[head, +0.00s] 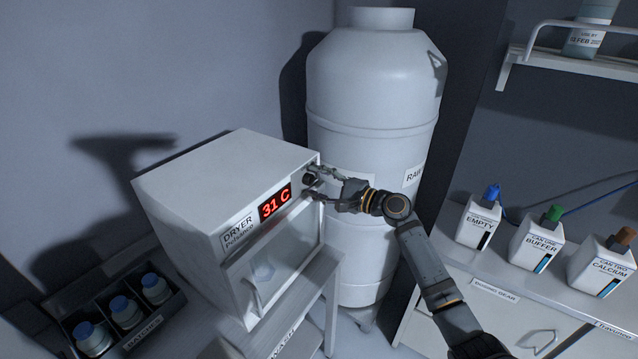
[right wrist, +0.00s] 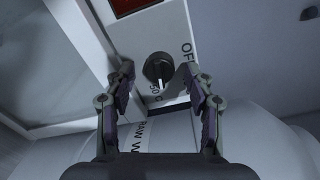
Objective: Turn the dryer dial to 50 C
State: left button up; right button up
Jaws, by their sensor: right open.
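The white dryer (head: 205,205) stands on a small table, and its red display (head: 275,203) reads 31 C. The dryer dial (right wrist: 158,70) is a dark round knob with a light pointer line, on the panel below the display in the right wrist view. Labels OFF and 50 C show around it. In the head view the dial lies at my right gripper (head: 314,185), mostly hidden by it. My right gripper also shows in the right wrist view (right wrist: 162,82), open, with one finger on each side of the dial. I cannot tell whether the fingers touch it. My left gripper is not in view.
A large white tank (head: 370,90) stands right behind the dryer, close to my right arm. A black crate (head: 165,316) with several blue-capped bottles sits at lower left. White cans (head: 480,222) stand on the cabinet at right. The dryer's glass door (head: 290,250) has a handle.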

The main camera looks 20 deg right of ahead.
jog(key=v, duration=1.1)
jog(key=shift+s+d, duration=0.25)
jog(key=shift+s, duration=0.05)
jog(key=shift+s+d, duration=0.1)
jog(key=shift+f, duration=0.1)
